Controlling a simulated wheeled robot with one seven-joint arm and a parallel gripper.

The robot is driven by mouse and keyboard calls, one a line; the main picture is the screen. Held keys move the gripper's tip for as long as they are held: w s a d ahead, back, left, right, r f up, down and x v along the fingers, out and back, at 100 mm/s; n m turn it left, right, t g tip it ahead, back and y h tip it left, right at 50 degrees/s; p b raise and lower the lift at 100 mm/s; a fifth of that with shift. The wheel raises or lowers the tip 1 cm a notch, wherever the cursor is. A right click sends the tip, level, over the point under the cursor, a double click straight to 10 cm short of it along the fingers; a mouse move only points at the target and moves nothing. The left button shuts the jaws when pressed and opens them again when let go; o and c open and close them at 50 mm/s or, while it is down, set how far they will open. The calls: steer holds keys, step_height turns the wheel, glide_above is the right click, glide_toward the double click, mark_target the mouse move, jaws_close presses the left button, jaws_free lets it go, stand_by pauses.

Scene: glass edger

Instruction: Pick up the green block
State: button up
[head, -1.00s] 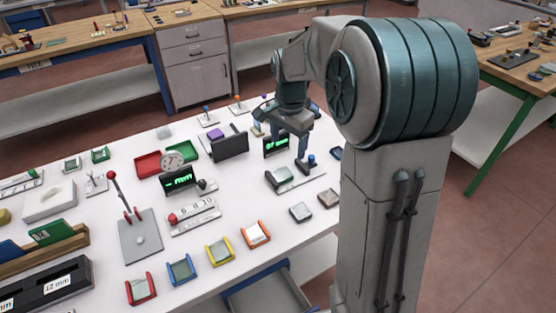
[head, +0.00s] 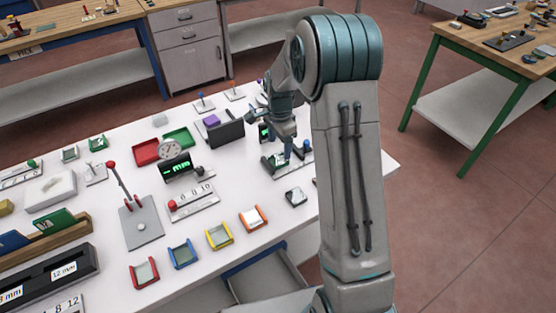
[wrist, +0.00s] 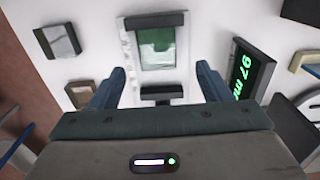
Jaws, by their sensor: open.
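A green translucent block (wrist: 157,48) sits in a pale grey holder (wrist: 130,48) with dark bars at its ends, in the upper middle of the wrist view. My gripper (wrist: 161,72) is open and empty, its two blue-grey fingers apart on the near side of the block. The block lies ahead of the fingertips, roughly centred between them. In the head view my gripper (head: 288,150) is low over the right part of the white table, and it and the arm largely hide the block there.
A display with green digits (wrist: 245,68) stands close right of my gripper in the wrist view. A dark square piece with a pale top (wrist: 58,41) lies to the left. On the white table (head: 235,190) are coloured frames, a lever stand (head: 140,227) and a green tray (head: 178,138).

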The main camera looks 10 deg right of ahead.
mark_target(279, 158)
step_height(279, 158, down, 5)
steer(key=shift+s+f+p, duration=0.1)
steer(key=shift+s+p, duration=0.05)
steer(key=shift+p, duration=0.65)
steer(key=c, duration=1.1)
steer(key=shift+c, duration=0.2)
